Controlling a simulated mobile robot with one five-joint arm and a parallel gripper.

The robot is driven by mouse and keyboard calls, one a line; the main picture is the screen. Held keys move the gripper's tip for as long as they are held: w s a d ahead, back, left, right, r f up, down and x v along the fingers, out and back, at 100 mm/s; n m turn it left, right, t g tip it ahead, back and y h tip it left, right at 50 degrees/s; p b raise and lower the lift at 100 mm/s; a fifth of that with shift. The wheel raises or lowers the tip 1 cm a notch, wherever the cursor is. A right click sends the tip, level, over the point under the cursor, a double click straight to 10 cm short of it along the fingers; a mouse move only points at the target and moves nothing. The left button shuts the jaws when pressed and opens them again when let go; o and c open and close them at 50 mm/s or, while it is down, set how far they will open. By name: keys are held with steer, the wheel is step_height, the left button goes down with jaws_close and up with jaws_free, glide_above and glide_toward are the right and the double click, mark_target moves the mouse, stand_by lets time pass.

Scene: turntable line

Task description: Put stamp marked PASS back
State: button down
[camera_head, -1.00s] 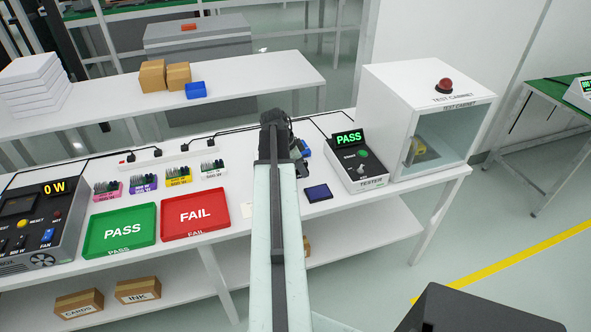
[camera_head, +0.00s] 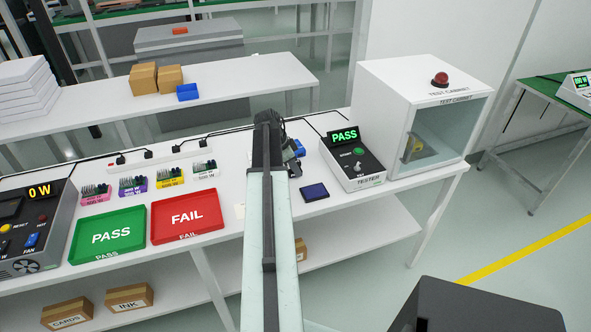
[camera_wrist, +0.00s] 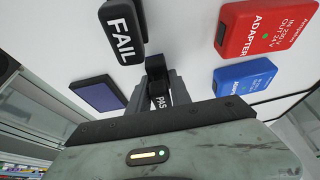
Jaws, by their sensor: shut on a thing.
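In the wrist view my gripper (camera_wrist: 160,84) is shut on a black stamp (camera_wrist: 160,102), whose white label reads "PAS", with the rest cut off by my wrist. I cannot tell whether the stamp touches the table. A second black stamp marked FAIL (camera_wrist: 122,32) is beside it, up and to the left. A dark blue pad (camera_wrist: 98,93) lies to the left; it also shows in the head view (camera_head: 315,192), right of my arm. In the head view my arm hides the fingertips and the held stamp.
A red adapter (camera_wrist: 262,25) and a blue adapter (camera_wrist: 244,78) lie right of the stamps in the wrist view. In the head view, the tester (camera_head: 352,163) and test cabinet (camera_head: 420,120) stand to the right. Green PASS (camera_head: 108,235) and red FAIL (camera_head: 187,216) trays are left.

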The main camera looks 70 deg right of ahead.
steer(key=c, duration=1.2)
jaws_free()
steer(key=shift+o, duration=0.2)
steer(key=shift+w+r+p, duration=0.1)
steer(key=shift+r+p, duration=0.45)
steer(key=shift+p, duration=0.15)
steer(key=p+v, duration=1)
steer(key=v, duration=0.1)
steer(key=shift+a, duration=0.1)
